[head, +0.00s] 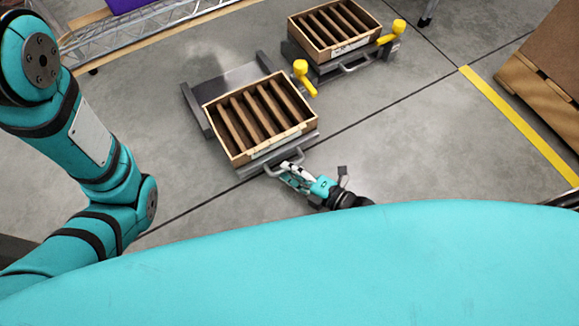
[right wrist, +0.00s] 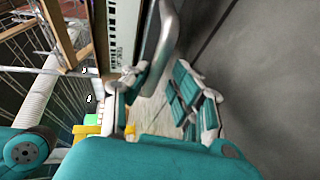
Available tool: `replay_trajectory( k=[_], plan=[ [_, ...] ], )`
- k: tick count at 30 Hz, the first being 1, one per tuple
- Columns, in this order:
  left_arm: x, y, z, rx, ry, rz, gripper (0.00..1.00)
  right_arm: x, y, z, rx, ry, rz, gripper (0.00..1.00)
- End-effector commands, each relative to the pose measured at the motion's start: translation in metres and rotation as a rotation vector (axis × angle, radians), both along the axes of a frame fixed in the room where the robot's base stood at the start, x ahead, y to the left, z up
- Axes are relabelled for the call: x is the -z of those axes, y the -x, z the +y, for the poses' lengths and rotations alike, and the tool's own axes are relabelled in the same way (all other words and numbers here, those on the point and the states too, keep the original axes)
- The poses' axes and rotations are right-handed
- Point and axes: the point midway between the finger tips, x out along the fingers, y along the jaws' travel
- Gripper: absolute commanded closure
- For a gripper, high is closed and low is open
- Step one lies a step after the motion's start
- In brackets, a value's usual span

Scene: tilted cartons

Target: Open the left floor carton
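The left floor carton (head: 222,141) is an open-topped wooden box with several brown dividers. It sits tilted on a grey metal base. A grey handle (head: 272,172) sticks out at its near edge. My right gripper (head: 287,172) is at this handle. In the right wrist view, the handle (right wrist: 162,42) runs down between the two spread fingers of the right gripper (right wrist: 160,84). The fingers look apart, with a gap on the handle's sides; contact is unclear. My left arm is at the left of the head view, with its gripper out of view.
A second similar carton (head: 319,52) stands at the back right, with its own handle and a yellow knob (head: 392,32). Another yellow knob (head: 304,78) stands at the left carton's right side. A wooden crate (head: 540,97) is at the right.

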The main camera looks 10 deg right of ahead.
Motion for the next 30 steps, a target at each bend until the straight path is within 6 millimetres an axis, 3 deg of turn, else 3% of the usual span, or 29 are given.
replay_trajectory(
  k=[3, 14, 30],
  plan=[
    [0.0, 0.0, 0.0, 0.0, 0.0, 0.0, 0.52, 0.002, 0.0, -0.001, 0.001, 0.003, 0.002, 0.64],
    [0.0, -0.001, 0.001, -0.002, 0.003, 0.004, 0.52, -0.002, 0.005, -0.004, 0.001, 0.0, -0.002, 0.64],
    [0.0, -0.001, 0.0, -0.002, 0.001, 0.001, 0.52, -0.019, 0.079, -0.069, 0.001, 0.002, 0.001, 0.64]
  ],
)
